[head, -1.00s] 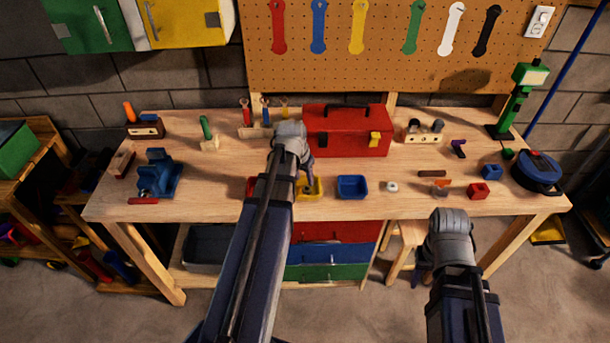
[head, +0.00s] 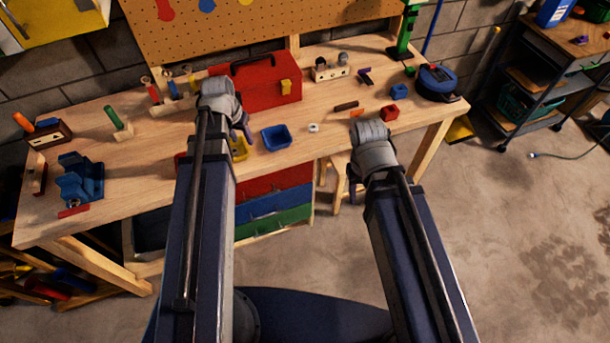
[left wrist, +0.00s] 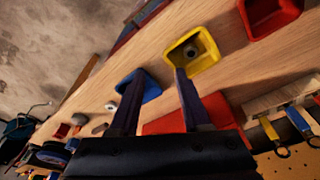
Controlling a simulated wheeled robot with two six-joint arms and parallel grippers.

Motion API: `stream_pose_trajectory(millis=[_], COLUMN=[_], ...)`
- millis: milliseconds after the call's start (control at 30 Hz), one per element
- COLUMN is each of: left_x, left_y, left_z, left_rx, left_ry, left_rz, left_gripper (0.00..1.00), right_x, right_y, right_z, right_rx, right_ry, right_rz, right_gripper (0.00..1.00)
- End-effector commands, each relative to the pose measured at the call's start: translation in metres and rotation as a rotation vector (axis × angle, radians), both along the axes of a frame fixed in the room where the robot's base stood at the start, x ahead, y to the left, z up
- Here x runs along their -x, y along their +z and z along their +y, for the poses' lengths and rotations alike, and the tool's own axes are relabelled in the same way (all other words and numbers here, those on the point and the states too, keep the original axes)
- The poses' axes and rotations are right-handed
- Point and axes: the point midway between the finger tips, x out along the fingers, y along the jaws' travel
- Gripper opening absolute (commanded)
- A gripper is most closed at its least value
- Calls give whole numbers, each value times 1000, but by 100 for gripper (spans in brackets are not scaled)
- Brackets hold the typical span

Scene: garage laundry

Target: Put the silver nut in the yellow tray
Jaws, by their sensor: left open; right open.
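The yellow tray (head: 240,150) sits on the workbench, partly hidden by my left arm in the head view. In the left wrist view the yellow tray (left wrist: 207,60) holds the silver nut (left wrist: 190,51) on its floor. My left gripper (head: 246,130) is beside and above the tray. Its two fingers (left wrist: 159,74) are apart with nothing between them; one fingertip overlaps the tray's near rim in the wrist view, and contact is unclear. My right gripper (head: 352,183) hangs in front of the bench edge, open, mostly hidden behind its wrist.
A blue tray (head: 276,138) stands right of the yellow one, and a red tray (left wrist: 268,12) on its other side. A small whitish round piece (head: 313,128) lies right of the blue tray. A red toolbox (head: 268,82) stands behind. Red blocks and a blue tape case (head: 436,82) are further right.

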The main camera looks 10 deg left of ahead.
Motion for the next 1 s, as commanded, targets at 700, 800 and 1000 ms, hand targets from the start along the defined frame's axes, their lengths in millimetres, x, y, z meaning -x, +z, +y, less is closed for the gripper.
stream_pose_trajectory(millis=[700, 800, 1000], left_x=[122, 123, 123], left_y=[-3, -3, -3], left_z=[-242, -242, -242], left_rx=[-144, -146, -145], left_ry=[-286, -285, -285], left_rz=[248, 250, 250], left_gripper=[47, 47, 47], right_x=[0, 0, 0], right_y=[0, 0, 0], right_z=[0, 0, 0], right_rx=[0, 0, 0], right_ry=[0, 0, 0], right_rz=[0, 0, 0], right_gripper=[50, 50, 50])
